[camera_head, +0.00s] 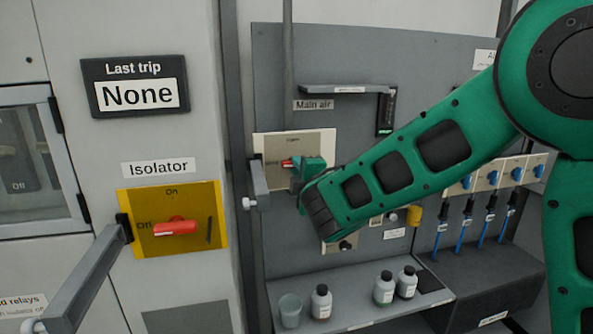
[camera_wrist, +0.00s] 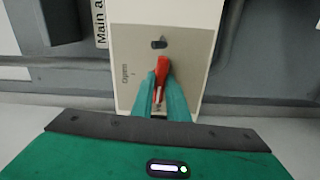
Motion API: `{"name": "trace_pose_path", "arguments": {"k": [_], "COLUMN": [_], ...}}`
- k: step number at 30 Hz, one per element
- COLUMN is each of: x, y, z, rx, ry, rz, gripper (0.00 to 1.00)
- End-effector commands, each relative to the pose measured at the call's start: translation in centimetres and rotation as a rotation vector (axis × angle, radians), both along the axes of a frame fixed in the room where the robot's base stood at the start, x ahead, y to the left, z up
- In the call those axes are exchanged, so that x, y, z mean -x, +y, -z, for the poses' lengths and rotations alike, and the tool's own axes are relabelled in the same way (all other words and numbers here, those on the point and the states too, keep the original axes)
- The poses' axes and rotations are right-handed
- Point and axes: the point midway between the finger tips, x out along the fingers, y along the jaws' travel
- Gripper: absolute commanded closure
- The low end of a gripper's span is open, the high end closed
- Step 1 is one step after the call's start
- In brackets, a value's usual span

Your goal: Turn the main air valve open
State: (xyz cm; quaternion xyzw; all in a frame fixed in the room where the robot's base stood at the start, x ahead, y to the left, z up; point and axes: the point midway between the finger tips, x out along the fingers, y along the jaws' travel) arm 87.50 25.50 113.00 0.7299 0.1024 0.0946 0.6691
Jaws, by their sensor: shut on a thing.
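The main air valve has a red handle (camera_wrist: 163,68) on a cream plate (camera_wrist: 130,60), under a pipe and beside the "Main air" label (camera_head: 313,105). In the head view the red handle (camera_head: 288,163) points left on the cream plate (camera_head: 318,143), partly hidden by my green arm. My gripper (camera_wrist: 163,92) is shut on the red handle, with one green finger on each side of it. It also shows in the head view (camera_head: 299,166) at the plate. The plate's markings are too small or blurred to read fully.
A yellow isolator panel (camera_head: 204,205) with a red handle is at the left. A grey bar handle (camera_head: 85,278) juts out at lower left. A shelf (camera_head: 352,308) below holds bottles (camera_head: 321,302) and a cup (camera_head: 290,311). Blue-handled valves (camera_head: 491,178) are at the right.

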Motion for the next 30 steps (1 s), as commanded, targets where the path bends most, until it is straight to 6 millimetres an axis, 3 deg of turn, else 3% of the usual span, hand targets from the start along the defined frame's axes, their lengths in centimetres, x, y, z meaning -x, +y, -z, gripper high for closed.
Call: {"name": "trace_pose_path", "arguments": {"k": [30], "x": [0.07], "y": [-0.04], "z": [0.37], "rx": [-0.876], "ry": [0.259], "rz": [0.003], "gripper": [1.0]}}
